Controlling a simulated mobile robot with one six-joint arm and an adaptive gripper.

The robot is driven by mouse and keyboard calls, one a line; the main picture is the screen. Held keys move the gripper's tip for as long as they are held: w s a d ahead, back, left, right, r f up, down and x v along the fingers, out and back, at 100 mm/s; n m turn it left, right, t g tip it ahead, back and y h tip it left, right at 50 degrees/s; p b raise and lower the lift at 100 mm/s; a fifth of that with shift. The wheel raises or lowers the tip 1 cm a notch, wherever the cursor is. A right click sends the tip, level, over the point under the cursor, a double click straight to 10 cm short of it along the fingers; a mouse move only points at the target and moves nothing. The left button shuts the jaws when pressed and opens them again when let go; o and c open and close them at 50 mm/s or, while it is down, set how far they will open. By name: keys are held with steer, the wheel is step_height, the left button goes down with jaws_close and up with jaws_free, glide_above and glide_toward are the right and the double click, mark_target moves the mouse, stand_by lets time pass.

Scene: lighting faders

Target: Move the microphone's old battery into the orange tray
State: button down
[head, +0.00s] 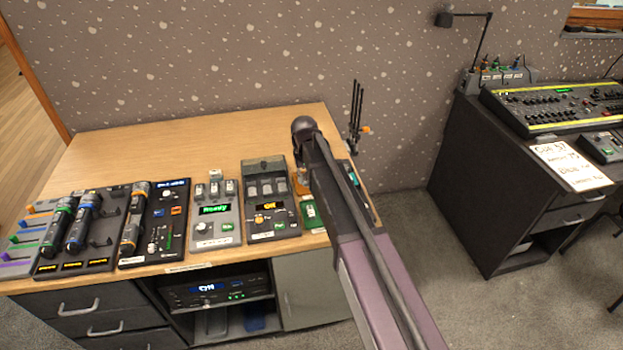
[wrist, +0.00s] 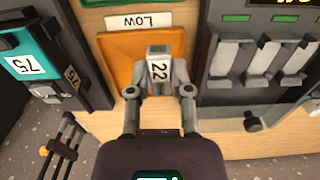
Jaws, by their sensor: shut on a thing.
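My gripper (wrist: 159,58) is shut on a grey battery (wrist: 158,72) with a white label reading 22, in the wrist view. The battery appears over the orange tray (wrist: 115,68), near its right side. I cannot tell whether it touches the tray floor. The tray sits beside a label reading LOW. In the head view my arm hides the gripper and battery, and only a sliver of the orange tray (head: 301,186) shows. Several microphones, among them a blue-banded one (head: 83,222) and an orange-banded one (head: 132,231), lie at the desk's left.
A charger with several pale batteries (wrist: 231,68) stands close right of my gripper in the wrist view. A rack of dark antenna-like rods (wrist: 64,143) is near. The back of the wooden desk (head: 190,145) is clear.

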steer(key=w, duration=0.3)
steer(key=w+d, duration=0.1)
steer(key=shift+w+d+f, duration=0.1)
steer(key=shift+w+f, duration=0.15)
steer(key=shift+f+b, duration=1.75)
steer(key=shift+b, duration=0.2)
steer(key=shift+f, duration=0.15)
steer(key=c, duration=0.5)
jaws_free()
steer(key=shift+c, duration=0.2)
step_height(320, 180, up, 12)
steer(key=p, duration=1.2)
steer(key=shift+r, duration=0.2)
